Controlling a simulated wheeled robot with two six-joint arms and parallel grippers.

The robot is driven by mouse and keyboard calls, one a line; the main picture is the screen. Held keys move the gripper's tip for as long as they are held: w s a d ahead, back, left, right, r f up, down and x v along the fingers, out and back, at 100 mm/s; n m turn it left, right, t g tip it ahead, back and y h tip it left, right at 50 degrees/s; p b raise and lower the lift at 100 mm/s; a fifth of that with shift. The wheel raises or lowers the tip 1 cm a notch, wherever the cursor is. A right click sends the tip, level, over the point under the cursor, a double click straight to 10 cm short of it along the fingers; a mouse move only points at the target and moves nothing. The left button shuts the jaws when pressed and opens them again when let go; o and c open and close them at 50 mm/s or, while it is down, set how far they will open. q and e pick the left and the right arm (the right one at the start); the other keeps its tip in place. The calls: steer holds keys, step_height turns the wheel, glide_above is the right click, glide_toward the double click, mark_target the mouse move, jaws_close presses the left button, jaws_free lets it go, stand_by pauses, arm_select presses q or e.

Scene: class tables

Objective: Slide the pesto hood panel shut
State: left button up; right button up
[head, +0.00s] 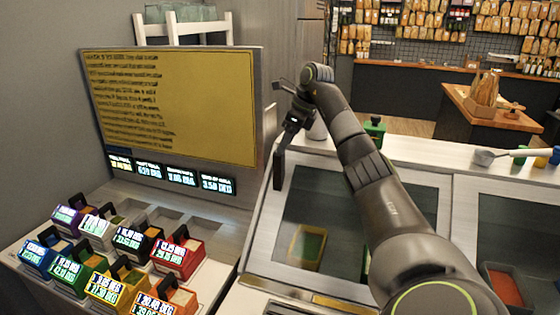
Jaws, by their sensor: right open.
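A slanted hood with a dark see-through panel (322,203) stands in the middle of the head view. Behind the panel shows a yellow-rimmed tray with green contents (308,246). My right arm crosses the hood and hides the panel's right part. My left gripper is not in view.
A second hood with a red container (503,285) stands at the right. Several coloured boxes with lit labels (110,250) stand at the lower left. A yellow-faced display board (175,105) rises behind them. A green canister (375,128) and a metal scoop (487,156) are on the back ledge.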

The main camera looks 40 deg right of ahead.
steer(key=p+v, duration=0.1)
steer(key=v, duration=0.8)
steer(key=shift+s+r, duration=0.15)
steer(key=shift+r, duration=0.1)
steer(key=shift+d, duration=0.1)
